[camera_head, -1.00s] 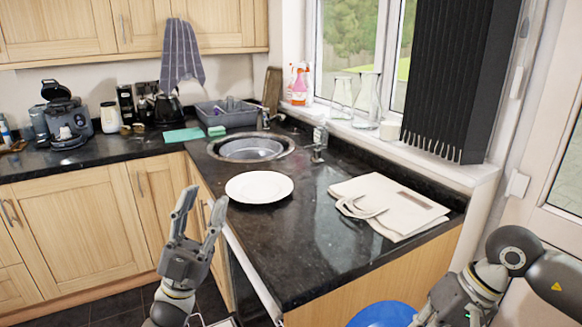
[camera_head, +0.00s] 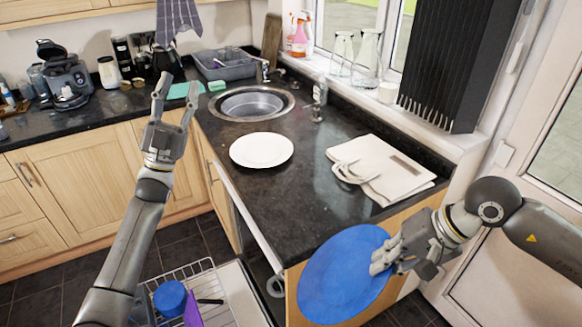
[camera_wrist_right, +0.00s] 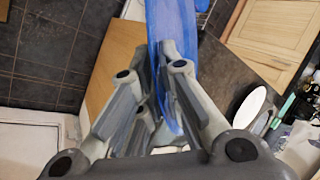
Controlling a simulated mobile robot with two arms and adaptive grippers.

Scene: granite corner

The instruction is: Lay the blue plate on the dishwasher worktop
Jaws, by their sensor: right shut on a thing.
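The blue plate (camera_head: 345,272) is tilted steeply in front of the worktop's end panel, at the lower middle of the head view. My right gripper (camera_head: 385,258) is shut on its right edge; the plate also shows between the fingers in the right wrist view (camera_wrist_right: 172,30). The black worktop (camera_head: 290,205) runs above the open dishwasher. A white plate (camera_head: 262,150) lies on it near the sink. My left gripper (camera_head: 175,98) is raised in front of the left counter, its fingers apart and empty.
A folded cream bag (camera_head: 385,170) lies on the worktop's right part. The front of the worktop, between white plate and near edge, is clear. The pulled-out dishwasher rack (camera_head: 215,290) holds a blue cup (camera_head: 170,298) and a purple item (camera_head: 193,310). A sink (camera_head: 250,103) is behind.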

